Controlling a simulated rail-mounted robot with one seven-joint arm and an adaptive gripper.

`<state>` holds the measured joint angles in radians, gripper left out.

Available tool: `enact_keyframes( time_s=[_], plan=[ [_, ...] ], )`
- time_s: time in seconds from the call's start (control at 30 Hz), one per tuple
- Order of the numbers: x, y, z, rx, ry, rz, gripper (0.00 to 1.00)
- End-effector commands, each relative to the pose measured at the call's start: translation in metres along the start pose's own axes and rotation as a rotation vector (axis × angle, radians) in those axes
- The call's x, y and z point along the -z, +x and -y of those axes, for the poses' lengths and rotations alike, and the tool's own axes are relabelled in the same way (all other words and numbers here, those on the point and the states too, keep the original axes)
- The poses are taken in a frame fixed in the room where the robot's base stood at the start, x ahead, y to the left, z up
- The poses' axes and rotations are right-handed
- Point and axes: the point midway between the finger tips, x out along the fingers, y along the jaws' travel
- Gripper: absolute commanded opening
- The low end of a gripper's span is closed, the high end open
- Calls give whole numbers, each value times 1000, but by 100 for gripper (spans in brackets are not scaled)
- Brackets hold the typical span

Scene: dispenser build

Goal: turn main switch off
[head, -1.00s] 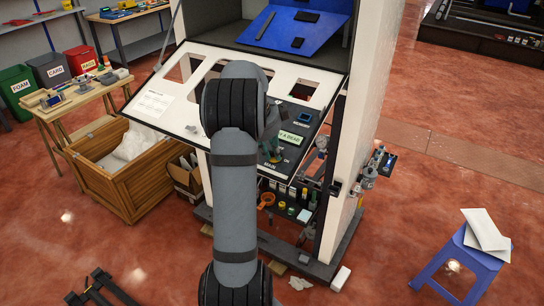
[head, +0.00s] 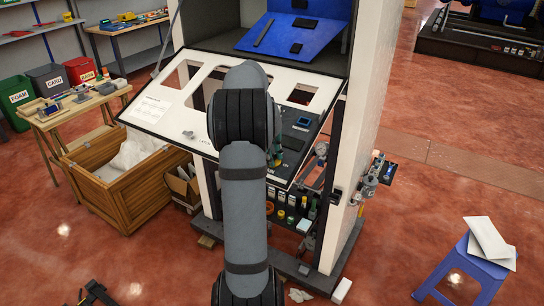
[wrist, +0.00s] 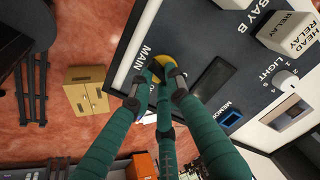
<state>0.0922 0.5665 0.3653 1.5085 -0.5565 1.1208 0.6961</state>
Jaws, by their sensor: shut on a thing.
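The main switch (wrist: 159,61) shows in the wrist view as a round yellow part beside the word MAIN on a dark panel. My gripper (wrist: 161,79) has its green fingers closed on the switch's knob. The fingertips cover most of the knob, so its exact angle cannot be told. In the head view my arm hides the switch; only a bit of my green gripper shows beside the arm, over the tilted panel (head: 160,105).
A light knob (wrist: 286,80), relay blocks (wrist: 290,32) and a blue-framed memory display (wrist: 230,119) sit near the switch. A wooden crate (head: 130,190) stands left of the cabinet.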

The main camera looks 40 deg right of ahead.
Motion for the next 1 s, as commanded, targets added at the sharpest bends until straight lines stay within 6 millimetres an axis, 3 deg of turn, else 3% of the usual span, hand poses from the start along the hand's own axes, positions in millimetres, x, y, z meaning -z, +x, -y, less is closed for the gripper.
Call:
enact_keyframes(
  time_s=[0.4,1.0],
  plan=[
    [2,0,0,1,-259,-1,0],
    [2,0,0,1,-328,-2,0]
  ],
)
